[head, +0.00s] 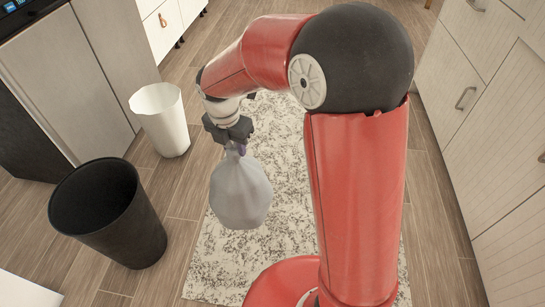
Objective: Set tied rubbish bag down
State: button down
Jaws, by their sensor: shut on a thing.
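A grey tied rubbish bag (240,191) hangs below my gripper (235,144) in the head view. My gripper is shut on the bag's gathered neck, where a bit of purple tie shows. The bag hangs upright over the patterned rug (285,170). From this angle I cannot tell how far its bottom is from the rug. The fingertips are small and partly hidden by the gripper body.
A black bin (135,235), open and seemingly empty, stands left of the bag. A white bin (165,130) stands behind it by a grey cabinet (75,75). Pale drawers (490,110) line the right side. Wood floor (185,215) shows between the black bin and rug.

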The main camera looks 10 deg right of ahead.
notch_tip(320, 180, down, 20)
jog(key=b, duration=0.3)
dwell(0.3)
jog(key=c, duration=1)
grip_release()
jog(key=shift+f, duration=0.1)
